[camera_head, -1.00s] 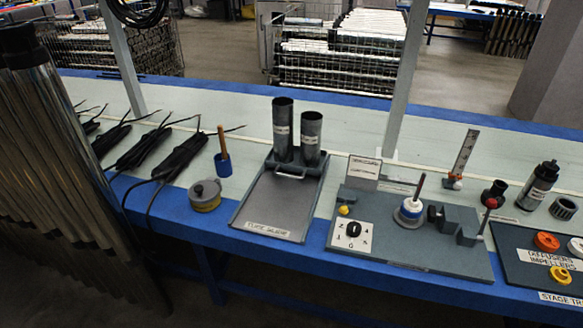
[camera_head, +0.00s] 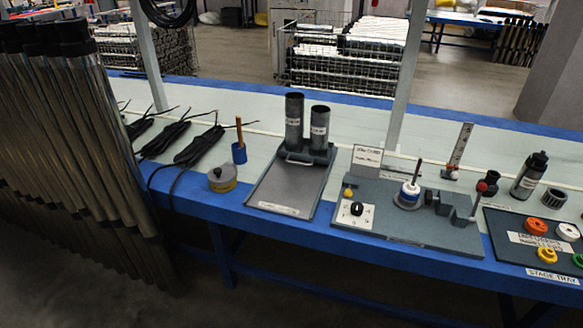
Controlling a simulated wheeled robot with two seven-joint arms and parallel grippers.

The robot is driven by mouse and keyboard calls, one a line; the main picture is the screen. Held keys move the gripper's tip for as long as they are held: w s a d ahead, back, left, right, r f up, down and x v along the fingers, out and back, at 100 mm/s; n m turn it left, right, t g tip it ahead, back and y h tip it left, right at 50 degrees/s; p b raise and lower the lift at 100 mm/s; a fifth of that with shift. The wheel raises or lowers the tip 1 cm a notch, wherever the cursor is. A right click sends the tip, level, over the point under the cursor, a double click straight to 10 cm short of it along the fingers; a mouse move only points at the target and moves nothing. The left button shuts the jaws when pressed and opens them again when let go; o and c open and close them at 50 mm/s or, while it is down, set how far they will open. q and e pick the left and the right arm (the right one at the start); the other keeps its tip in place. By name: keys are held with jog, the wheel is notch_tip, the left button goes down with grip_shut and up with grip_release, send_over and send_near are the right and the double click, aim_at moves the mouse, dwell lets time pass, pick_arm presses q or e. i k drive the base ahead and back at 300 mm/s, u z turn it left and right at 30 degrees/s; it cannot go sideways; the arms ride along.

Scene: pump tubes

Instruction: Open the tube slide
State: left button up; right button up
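The tube slide is a grey tray (camera_head: 285,190) near the middle of the bench, with a label on its front edge. Two dark upright tubes, a left one (camera_head: 294,122) and a right one (camera_head: 319,128), stand at its back end. A light handle (camera_head: 299,162) sits in front of the tubes' base. The tray in front of the handle is bare. Neither of my grippers shows in the view.
Long metal tubes (camera_head: 85,160) stand at far left.

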aim_at(304, 153)
jog(key=z, duration=1.45)
jog(key=i, duration=1.05)
jog(key=u, duration=2.25)
